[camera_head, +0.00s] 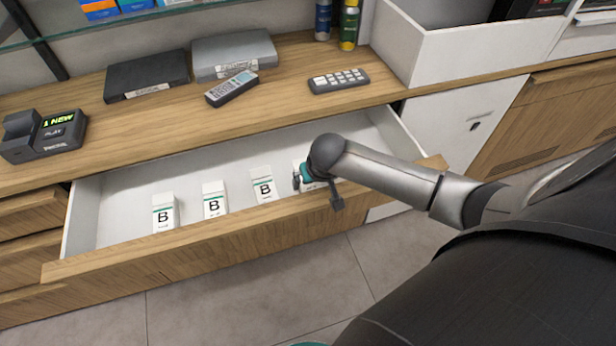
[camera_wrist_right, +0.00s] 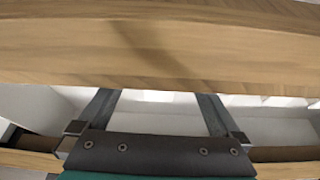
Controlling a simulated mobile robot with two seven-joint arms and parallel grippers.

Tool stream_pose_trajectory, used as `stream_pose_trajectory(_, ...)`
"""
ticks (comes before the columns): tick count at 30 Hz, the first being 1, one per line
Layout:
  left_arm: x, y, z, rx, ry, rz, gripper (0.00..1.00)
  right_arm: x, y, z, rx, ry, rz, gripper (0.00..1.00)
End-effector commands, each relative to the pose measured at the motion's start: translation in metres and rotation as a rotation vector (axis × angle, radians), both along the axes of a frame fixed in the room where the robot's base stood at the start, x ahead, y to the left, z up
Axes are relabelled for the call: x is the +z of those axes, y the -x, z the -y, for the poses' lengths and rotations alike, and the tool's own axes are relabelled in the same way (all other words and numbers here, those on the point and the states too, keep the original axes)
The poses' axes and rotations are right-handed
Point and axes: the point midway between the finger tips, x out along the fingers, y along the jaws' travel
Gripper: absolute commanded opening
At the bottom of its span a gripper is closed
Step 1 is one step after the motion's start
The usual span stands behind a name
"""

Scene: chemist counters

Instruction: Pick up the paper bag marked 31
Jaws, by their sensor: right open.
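I see no paper bag marked 31 in either view. My right gripper (camera_head: 318,182) is over the right part of the open drawer, close above its front edge, and partly covers a white box there. The right wrist view shows its two fingers (camera_wrist_right: 157,97) spread apart with nothing between them, with white drawer interior and a wooden edge beyond. My left gripper is not in view.
The open drawer (camera_head: 130,186) holds several white boxes marked B, such as this box (camera_head: 214,200). On the counter are a card terminal (camera_head: 62,142), a handset (camera_head: 232,89), a keypad device (camera_head: 339,80) and two bottles (camera_head: 348,24). The drawer's back is empty.

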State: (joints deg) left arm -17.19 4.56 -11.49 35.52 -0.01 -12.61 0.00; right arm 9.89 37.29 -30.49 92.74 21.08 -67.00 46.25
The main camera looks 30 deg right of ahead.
Motion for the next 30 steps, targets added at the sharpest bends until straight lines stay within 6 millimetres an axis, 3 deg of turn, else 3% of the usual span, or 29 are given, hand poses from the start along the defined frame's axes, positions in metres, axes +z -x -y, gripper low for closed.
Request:
stream_pose_trajectory(9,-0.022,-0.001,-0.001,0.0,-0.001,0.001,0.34,-0.039,-0.017,0.001,-0.001,0.0,-0.001,1.0)
stream_pose_trajectory(20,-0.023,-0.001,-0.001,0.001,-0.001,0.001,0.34,-0.044,-0.02,0.001,0.001,-0.001,0.0,1.0)
stream_pose_trajectory(30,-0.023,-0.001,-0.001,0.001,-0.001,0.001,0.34,-0.044,-0.02,0.001,0.001,0.0,-0.001,0.62)
